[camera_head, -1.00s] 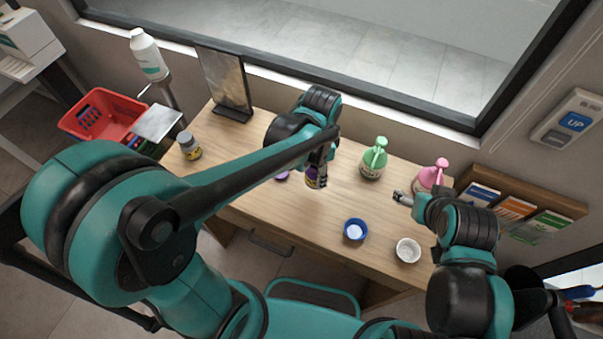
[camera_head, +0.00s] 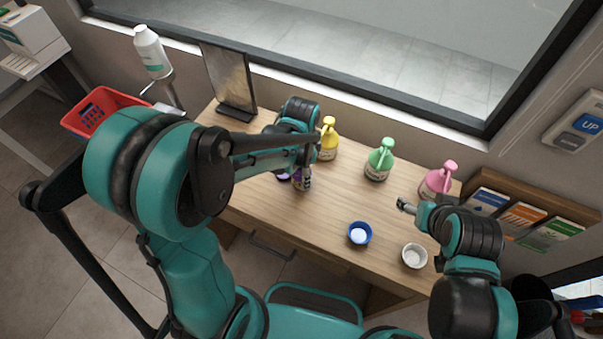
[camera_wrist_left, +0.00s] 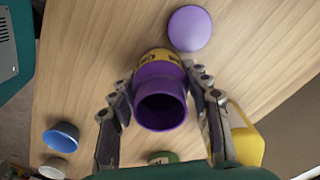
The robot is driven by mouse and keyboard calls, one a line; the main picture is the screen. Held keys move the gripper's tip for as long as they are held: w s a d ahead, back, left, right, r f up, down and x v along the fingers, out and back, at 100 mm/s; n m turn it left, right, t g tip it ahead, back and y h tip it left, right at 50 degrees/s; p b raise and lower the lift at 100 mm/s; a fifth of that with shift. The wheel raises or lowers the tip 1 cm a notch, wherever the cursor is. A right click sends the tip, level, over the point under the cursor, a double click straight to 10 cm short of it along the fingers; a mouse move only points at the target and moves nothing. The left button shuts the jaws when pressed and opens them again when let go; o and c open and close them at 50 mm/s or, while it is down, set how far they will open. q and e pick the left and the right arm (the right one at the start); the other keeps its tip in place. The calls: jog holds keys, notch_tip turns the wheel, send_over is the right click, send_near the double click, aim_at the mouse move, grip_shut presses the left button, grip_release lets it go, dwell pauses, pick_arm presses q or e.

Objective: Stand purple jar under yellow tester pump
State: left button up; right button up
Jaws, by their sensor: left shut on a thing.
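The purple jar (camera_head: 298,183), with a yellow label, is held in my left gripper (camera_head: 306,180). In the left wrist view the jar's open purple mouth (camera_wrist_left: 161,108) shows between the two fingers, which are shut on its sides. The yellow tester pump (camera_head: 328,145) stands on the table just behind and right of the jar. It also shows in the left wrist view (camera_wrist_left: 245,140), beside the right finger. The jar is not under its spout. I cannot tell whether the jar touches the table. My right gripper (camera_head: 404,205) is near the pink pump; its opening is unclear.
A flat purple disc (camera_wrist_left: 190,28) lies on the table by the jar. A green pump (camera_head: 378,162) and a pink pump (camera_head: 437,182) stand further right. A blue bowl (camera_head: 359,234) and a white bowl (camera_head: 414,256) are at the front. A mirror (camera_head: 230,80) stands back left.

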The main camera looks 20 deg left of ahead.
pick_arm(q)
jog(key=shift+f, duration=0.2)
jog(key=o, duration=1.2)
jog(key=shift+o, duration=0.2)
jog(key=shift+r, duration=0.1)
